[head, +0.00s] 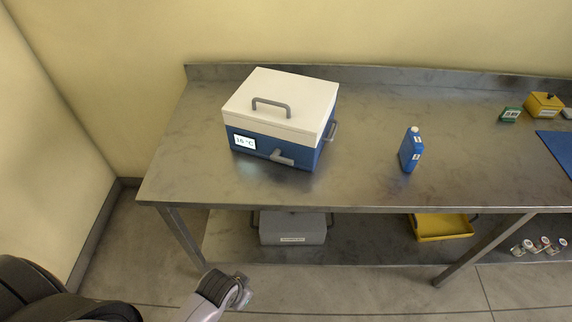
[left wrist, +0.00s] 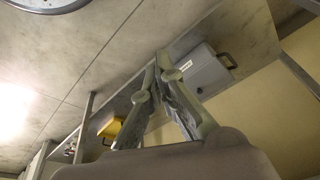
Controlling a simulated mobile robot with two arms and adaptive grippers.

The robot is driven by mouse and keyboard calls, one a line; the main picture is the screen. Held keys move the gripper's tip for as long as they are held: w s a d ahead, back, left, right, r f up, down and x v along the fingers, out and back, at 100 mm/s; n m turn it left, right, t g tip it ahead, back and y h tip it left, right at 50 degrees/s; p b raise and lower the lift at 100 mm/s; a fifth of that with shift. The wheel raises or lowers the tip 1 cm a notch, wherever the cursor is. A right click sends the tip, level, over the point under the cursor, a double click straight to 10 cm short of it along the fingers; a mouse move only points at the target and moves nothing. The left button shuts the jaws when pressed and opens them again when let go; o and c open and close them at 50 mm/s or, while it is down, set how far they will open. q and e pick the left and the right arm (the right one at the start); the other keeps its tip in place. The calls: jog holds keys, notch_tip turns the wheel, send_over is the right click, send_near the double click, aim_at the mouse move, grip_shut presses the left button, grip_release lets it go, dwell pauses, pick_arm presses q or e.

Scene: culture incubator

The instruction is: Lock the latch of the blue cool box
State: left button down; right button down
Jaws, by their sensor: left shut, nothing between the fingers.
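The blue cool box (head: 256,150) stands on the steel table at the left, with its white lid (head: 300,95) down and a grey handle on top. A small display on its front reads about 16 °C. The grey latch (head: 281,157) is on the lower front of the box, its bar lying roughly sideways; whether it is engaged I cannot tell. My left gripper (head: 240,292) is low in front of the table, well below and apart from the box. In the left wrist view its fingers (left wrist: 162,62) meet at the tips, empty. My right gripper is out of view.
A blue bottle (head: 411,150) stands on the table (head: 360,180) right of the box. Green and yellow items (head: 543,105) are at the far right. The lower shelf holds a grey case (head: 292,228) and a yellow tray (head: 442,227). The tabletop around the box is clear.

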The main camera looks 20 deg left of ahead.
pick_arm(q)
jog(key=w+d+r+m+t+p, duration=0.2)
jog(key=w+r+m, duration=0.35)
jog(key=r, duration=0.45)
jog(key=w+d+r+m+t+p, duration=0.25)
jog(key=w+r+m, duration=0.35)
jog(key=r, duration=0.5)
jog(key=w+a+r+m+t, duration=0.2)
jog(key=w+m, duration=0.8)
jog(key=m, duration=1.2)
jog(key=shift+a+t, duration=0.35)
jog(key=shift+w, duration=0.15)
jog(key=x, duration=0.9)
jog(key=shift+w+d+f+p, duration=0.15)
jog(key=shift+w+p, duration=0.15)
jog(key=shift+w+d+h, duration=0.1)
jog(key=shift+h, duration=0.2)
